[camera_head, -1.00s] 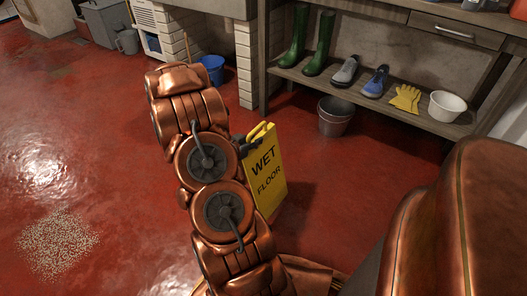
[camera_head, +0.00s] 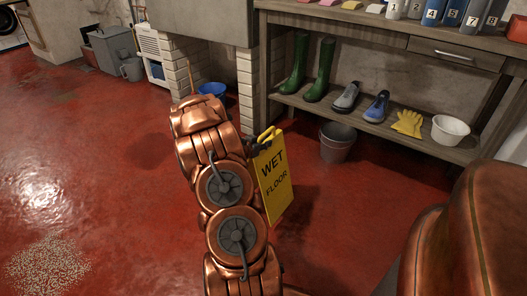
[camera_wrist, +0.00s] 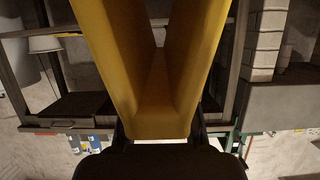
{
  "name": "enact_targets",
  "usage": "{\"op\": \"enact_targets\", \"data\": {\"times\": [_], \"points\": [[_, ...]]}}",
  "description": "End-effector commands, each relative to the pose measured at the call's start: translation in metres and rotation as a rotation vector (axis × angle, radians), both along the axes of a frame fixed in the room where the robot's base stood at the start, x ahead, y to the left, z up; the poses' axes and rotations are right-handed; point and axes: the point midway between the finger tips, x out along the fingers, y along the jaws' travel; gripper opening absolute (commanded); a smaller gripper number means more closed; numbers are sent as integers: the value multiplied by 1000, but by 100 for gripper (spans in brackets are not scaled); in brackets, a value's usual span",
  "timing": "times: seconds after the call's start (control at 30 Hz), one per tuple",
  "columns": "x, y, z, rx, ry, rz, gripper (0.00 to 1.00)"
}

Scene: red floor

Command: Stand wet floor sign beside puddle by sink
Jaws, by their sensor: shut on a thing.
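The yellow wet floor sign (camera_head: 273,180), lettered "WET FLOOR", is upright beside my arm in the head view. My gripper (camera_head: 252,144) is mostly hidden behind my arm, with dark finger parts at the sign's top. In the wrist view, my gripper (camera_wrist: 160,138) is shut on the sign (camera_wrist: 160,100), whose two panels spread apart in a V. I cannot tell whether the sign touches the floor. The grey sink (camera_head: 205,20) stands on white brick piers at the back. A darker patch (camera_head: 150,150) on the red floor in front of it may be the puddle.
A wooden shelf unit (camera_head: 390,130) at the back right holds green boots, shoes, yellow gloves and a white bowl. A grey bucket (camera_head: 337,142) stands before it; a blue bucket (camera_head: 211,89) is under the sink. Pale granules (camera_head: 47,265) lie at lower left. Middle-left floor is open.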

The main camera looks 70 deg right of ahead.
Motion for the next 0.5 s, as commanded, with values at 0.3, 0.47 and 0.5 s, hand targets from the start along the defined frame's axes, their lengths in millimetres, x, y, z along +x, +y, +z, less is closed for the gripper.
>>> {"op": "enact_targets", "data": {"times": [0.3,0.47,0.5], "points": [[0,0,-32,-1,0,1,0],[0,0,-34,-2,-1,0,0],[0,0,-33,-1,-2,-1,0]]}}
